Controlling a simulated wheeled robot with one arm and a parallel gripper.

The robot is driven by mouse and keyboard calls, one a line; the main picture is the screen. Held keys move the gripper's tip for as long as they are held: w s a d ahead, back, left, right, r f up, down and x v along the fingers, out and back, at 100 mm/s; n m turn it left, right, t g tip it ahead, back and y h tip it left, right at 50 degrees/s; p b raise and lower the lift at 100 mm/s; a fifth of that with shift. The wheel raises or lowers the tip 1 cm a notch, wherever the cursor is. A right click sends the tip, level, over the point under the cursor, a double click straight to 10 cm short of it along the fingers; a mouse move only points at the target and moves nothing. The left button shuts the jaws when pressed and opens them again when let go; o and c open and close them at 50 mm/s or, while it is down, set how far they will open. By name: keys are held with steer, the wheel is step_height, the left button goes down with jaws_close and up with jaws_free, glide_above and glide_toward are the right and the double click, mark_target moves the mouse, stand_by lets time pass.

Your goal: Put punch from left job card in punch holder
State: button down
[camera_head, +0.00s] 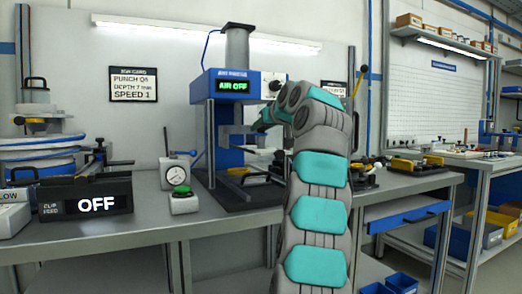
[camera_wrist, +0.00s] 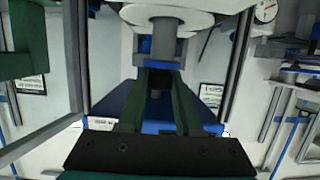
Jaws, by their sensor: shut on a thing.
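The left job card (camera_head: 133,84) hangs on the back wall and reads PUNCH, with an unclear size, DEPTH 7 mm and SPEED 1. The blue press (camera_head: 232,86) stands mid-bench with AIR OFF lit. My gripper (camera_wrist: 160,72) reaches in under the press head. Its two green fingers are shut on a dark piece (camera_wrist: 156,82), seemingly the punch, mostly hidden between them. A grey cylinder (camera_wrist: 163,45) and a pale round plate (camera_wrist: 166,16) show beyond the fingertips. I cannot tell whether the punch touches its holder. My arm hides much of this in the head view.
A dial gauge (camera_head: 176,179) and a green button box (camera_head: 184,200) stand left of the press. A display reading OFF (camera_head: 85,197) is further left. Press uprights are close around my gripper. Tools lie on the bench (camera_head: 415,165) to the right.

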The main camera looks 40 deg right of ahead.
mark_target(263, 137)
steer(key=shift+a+f+b, duration=0.1)
steer(key=shift+f+b, duration=1.6)
steer(key=shift+f, duration=0.2)
steer(key=shift+r, duration=0.15)
steer(key=c, duration=1.1)
jaws_free()
steer(key=shift+f, duration=0.2)
steer(key=o, duration=0.5)
steer(key=shift+r, duration=0.25)
steer(key=shift+s+a+r, duration=0.1)
steer(key=shift+s, duration=0.6)
steer(key=b+v, duration=0.1)
steer(key=v, duration=0.9)
steer(key=shift+s+r+b, duration=0.2)
steer(key=shift+s+b, duration=0.05)
steer(key=shift+b, duration=0.1)
